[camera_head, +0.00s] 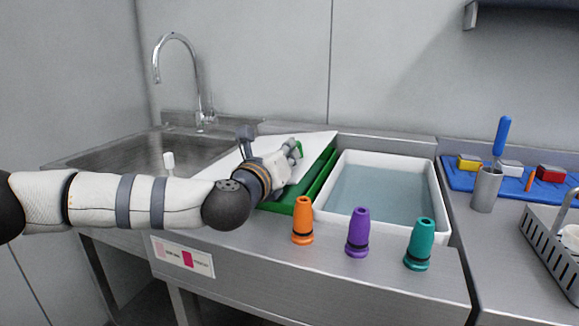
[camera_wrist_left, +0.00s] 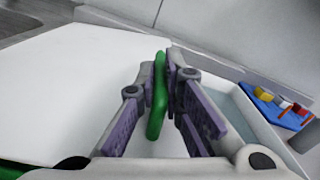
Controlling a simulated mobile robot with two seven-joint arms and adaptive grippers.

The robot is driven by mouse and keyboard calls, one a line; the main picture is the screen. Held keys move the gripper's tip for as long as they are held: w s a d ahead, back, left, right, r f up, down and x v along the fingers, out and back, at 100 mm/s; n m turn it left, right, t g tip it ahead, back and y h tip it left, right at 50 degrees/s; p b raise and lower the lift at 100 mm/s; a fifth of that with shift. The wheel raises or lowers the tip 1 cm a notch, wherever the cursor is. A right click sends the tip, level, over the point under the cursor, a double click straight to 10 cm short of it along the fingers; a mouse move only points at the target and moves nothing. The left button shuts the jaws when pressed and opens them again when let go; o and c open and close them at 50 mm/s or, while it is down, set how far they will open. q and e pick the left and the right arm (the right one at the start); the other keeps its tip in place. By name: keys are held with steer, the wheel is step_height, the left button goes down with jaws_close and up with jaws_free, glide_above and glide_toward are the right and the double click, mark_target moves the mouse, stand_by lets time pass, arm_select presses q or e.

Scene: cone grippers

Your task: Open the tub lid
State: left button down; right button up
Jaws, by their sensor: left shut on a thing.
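The tub (camera_head: 437,190) is a white open basin of clear water on the steel counter, with its top uncovered. The lid is a broad white panel (camera_head: 318,145) to the left of the tub, partly behind my left arm; it also fills the left of the left wrist view (camera_wrist_left: 70,85). A green band (camera_head: 320,178) runs between the panel and the tub. My left gripper (camera_head: 292,155) is over the panel, shut on its green handle (camera_head: 299,147). The left wrist view shows the handle (camera_wrist_left: 157,105) between the purple-padded fingers (camera_wrist_left: 160,80).
Orange (camera_head: 303,218), purple (camera_head: 358,232) and teal (camera_head: 419,242) cones stand along the counter's front. A sink with a tap (camera_head: 178,40) is at the back left. A metal cup with a blue-handled tool (camera_head: 486,190), a blue mat (camera_head: 460,181) and a grey basket (camera_head: 548,245) are at right.

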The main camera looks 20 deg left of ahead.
arm_select(q)
steer(key=a+r+n+p, duration=0.1)
steer(key=a+r+n, duration=1.1)
steer(key=a+r, duration=0.5)
steer(key=a+n+p, duration=0.1)
steer(key=a+n, duration=0.2)
steer(key=a, duration=0.5)
steer(key=shift+w+a+f+n, duration=0.3)
steer(key=shift+w+f, duration=0.05)
steer(key=shift+w, duration=0.05)
arm_select(e)
steer(key=shift+w+a+r+t, duration=0.2)
steer(key=shift+w+a+r, duration=0.25)
steer(key=shift+w+r, duration=0.2)
steer(key=shift+w+a+r+t, duration=0.2)
steer(key=shift+w+a+r, duration=0.2)
steer(key=shift+w+r, duration=0.15)
arm_select(q)
steer(key=c, duration=1.7)
jaws_free()
steer(key=shift+f, duration=0.1)
